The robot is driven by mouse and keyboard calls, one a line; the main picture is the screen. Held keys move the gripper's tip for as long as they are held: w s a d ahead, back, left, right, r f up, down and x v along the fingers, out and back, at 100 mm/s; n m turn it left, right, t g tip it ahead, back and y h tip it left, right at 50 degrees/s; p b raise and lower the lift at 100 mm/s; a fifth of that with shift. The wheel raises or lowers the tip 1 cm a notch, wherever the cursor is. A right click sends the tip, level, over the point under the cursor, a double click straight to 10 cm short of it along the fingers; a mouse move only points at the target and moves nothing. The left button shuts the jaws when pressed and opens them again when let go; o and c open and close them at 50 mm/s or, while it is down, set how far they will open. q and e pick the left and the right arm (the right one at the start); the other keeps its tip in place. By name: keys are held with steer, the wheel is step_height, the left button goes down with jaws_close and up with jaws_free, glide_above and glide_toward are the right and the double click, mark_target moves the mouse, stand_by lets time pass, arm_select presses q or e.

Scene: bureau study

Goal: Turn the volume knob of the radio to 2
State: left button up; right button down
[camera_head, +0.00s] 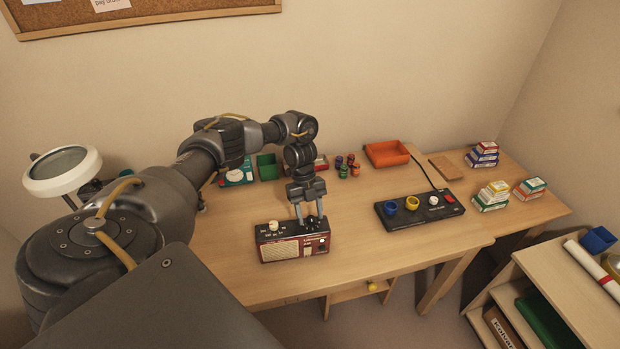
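The radio (292,248), a red and dark box with a pale speaker grille, stands on the desk. A cream knob (273,226) sits on the left part of its top. My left gripper (310,217) points down over the right part of the top. Its fingers are apart, with a small dark knob (311,222) at or between the tips. I cannot tell whether the fingers touch it, which knob is the volume knob, or what the dial marks read. My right gripper is not in view.
A dark control panel (418,209) with several coloured knobs lies right of the radio on the desk (370,245). The magnifier lamp (62,170) is at left.

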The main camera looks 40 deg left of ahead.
arm_select(q)
steer(key=shift+r, duration=0.1)
steer(key=v, duration=1)
steer(key=shift+a+r, duration=0.15)
steer(key=shift+r, duration=0.15)
